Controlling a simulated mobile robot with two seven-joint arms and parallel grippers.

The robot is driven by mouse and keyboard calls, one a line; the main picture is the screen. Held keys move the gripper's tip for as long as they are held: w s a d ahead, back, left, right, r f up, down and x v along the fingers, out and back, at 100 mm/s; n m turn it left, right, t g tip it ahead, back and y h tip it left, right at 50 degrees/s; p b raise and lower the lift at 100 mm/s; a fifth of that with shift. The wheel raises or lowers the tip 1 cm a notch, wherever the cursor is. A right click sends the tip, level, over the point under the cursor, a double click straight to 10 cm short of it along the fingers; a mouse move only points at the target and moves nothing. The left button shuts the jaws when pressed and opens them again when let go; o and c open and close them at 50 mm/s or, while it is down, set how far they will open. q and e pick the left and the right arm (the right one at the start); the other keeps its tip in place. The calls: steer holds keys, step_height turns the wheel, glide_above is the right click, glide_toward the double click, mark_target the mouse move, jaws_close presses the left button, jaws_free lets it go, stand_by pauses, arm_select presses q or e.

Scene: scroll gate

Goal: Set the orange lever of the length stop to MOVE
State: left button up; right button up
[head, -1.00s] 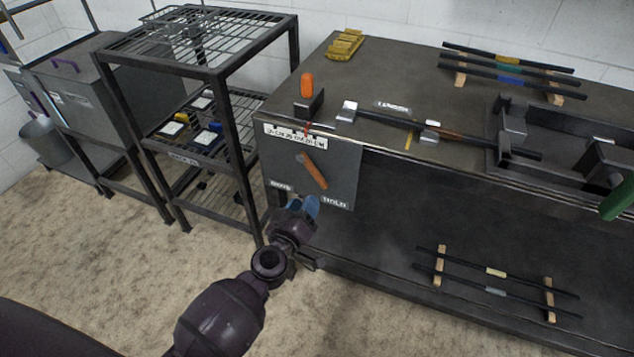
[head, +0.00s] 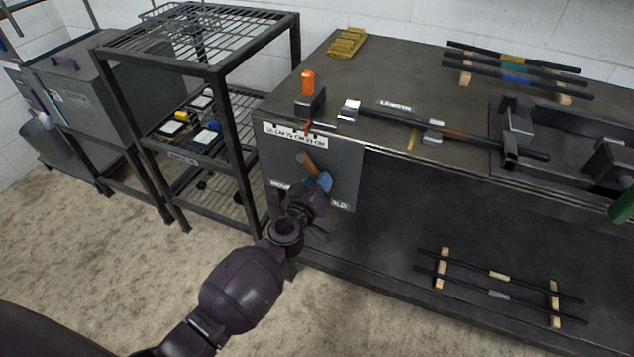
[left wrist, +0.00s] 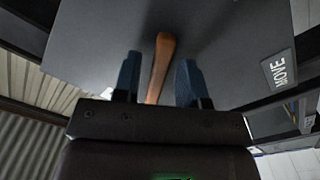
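The orange lever (head: 307,162) is on the grey front panel (head: 345,160) of the bench, its upper end showing above my left gripper (head: 319,183). The lower part is hidden by the gripper in the head view. It leans from upper left to lower right, toward the HOLD label (head: 340,205). The MOVE label (head: 280,185) is at the panel's lower left; it also shows at the right in the left wrist view (left wrist: 280,70). In that view the lever (left wrist: 160,65) lies between the two blue fingers, with gaps on both sides. My left gripper is open. My right gripper is not in view.
An upright orange handle (head: 308,82) stands on the bench top (head: 400,75) above a scale strip. A bar lies beside the LENGTH label. A black wire rack (head: 222,120) stands close left of the bench. Open floor (head: 130,260) lies in front.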

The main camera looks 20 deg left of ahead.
arm_select(q)
jaws_close()
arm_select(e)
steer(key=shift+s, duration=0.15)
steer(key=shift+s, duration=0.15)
